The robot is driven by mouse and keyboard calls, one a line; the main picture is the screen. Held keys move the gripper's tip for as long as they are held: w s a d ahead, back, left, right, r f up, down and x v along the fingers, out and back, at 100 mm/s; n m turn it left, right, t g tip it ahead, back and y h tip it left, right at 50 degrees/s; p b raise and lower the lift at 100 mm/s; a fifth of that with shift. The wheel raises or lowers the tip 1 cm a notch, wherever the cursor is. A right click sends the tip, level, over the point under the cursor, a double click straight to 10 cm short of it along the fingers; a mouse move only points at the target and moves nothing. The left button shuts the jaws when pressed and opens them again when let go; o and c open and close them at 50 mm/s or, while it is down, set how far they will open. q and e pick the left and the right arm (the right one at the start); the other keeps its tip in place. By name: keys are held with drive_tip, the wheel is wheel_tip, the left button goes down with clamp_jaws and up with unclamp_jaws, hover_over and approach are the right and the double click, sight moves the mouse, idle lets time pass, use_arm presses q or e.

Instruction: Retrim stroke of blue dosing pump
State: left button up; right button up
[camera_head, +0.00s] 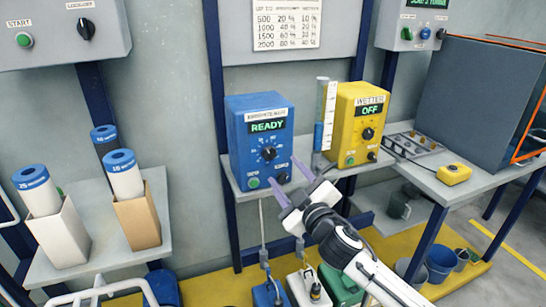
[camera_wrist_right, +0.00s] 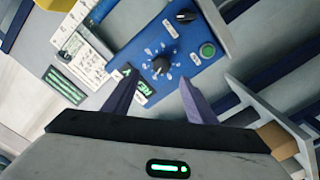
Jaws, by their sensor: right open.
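The blue dosing pump (camera_head: 240,150) stands on a wall shelf, with its display reading READY. Its stroke dial (camera_head: 269,153) is in the middle of the front face, above a green button (camera_head: 253,183) and a small black knob. My right gripper (camera_head: 287,172) is open and empty in front of the pump's lower right face. In the right wrist view the gripper (camera_wrist_right: 158,78) has its two fingers apart, with the dial (camera_wrist_right: 160,66) between and just beyond the tips. I cannot tell whether they touch it. A printed chart (camera_head: 287,22) hangs above. My left gripper is not in view.
A yellow wetter pump (camera_head: 345,135), reading OFF, stands to the right, with a graduated cylinder (camera_head: 326,100) between the pumps. Cartridges in boxes stand on the left shelf (camera_head: 90,235). A grey tank (camera_head: 475,100) and yellow push-button box (camera_head: 454,173) are at right. Containers stand below.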

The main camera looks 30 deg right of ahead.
sight(271, 155)
drive_tip(key=x, duration=0.8)
drive_tip(key=shift+w+f, duration=0.1)
drive_tip(key=shift+w, duration=0.65)
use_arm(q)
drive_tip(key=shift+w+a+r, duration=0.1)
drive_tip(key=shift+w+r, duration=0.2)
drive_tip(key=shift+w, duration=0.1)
use_arm(e)
drive_tip(key=c, duration=1.1)
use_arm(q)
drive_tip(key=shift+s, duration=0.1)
use_arm(e)
drive_tip(key=shift+o, duration=0.2)
use_arm(q)
drive_tip(key=shift+p, duration=0.3)
use_arm(e)
drive_tip(key=shift+n, duration=0.3)
